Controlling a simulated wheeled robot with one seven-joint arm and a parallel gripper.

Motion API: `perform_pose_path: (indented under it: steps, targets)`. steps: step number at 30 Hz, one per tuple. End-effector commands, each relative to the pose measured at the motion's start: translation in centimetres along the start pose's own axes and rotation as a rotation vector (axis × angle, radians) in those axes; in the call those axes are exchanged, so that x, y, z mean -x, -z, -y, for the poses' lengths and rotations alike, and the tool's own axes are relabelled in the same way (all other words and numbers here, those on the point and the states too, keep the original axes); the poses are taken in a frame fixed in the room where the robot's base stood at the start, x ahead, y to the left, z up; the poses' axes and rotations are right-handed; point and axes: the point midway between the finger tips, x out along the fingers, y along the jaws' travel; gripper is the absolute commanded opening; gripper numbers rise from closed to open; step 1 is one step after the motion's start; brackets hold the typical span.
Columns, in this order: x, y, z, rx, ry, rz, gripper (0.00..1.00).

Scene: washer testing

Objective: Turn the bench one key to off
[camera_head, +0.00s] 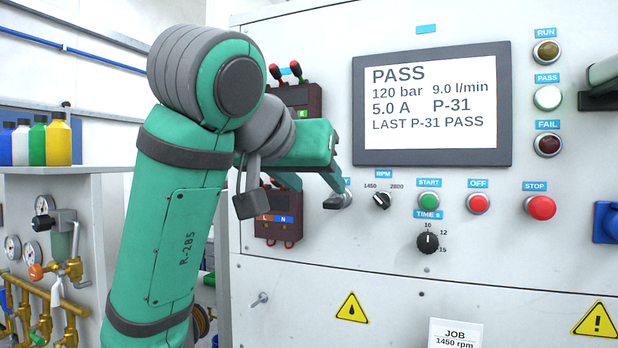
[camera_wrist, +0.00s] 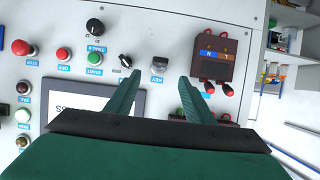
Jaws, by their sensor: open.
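The bench key switch (camera_head: 338,201) is on the grey panel, left of the RPM knob, under a blue label partly covered by my gripper. In the wrist view, which is turned over, the key (camera_wrist: 157,80) shows beside its KEY label. My gripper (camera_head: 340,184) is just in front of the key in the head view. In the wrist view my gripper (camera_wrist: 161,76) is open, with one finger on each side of the key and nothing held. I cannot tell the key's exact turn angle or whether a finger touches it.
The RPM knob (camera_head: 381,200) is close to the right of the key. The START button (camera_head: 429,201), OFF button (camera_head: 478,203) and STOP button (camera_head: 541,207) follow. A terminal block (camera_head: 278,226) is close on the left. The screen (camera_head: 431,105) above reads PASS.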

Motion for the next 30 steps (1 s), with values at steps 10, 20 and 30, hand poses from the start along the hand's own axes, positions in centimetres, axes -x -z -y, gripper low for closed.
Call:
perform_pose_path:
  steps: [10,20,30]
  targets:
    - [-5.8,-0.1,0.0,0.001,-0.001,0.001,0.48]
    - [-8.6,0.0,0.1,0.001,0.001,-0.001,0.48]
    - [-8.7,0.0,0.3,0.002,0.004,-0.001,0.41]
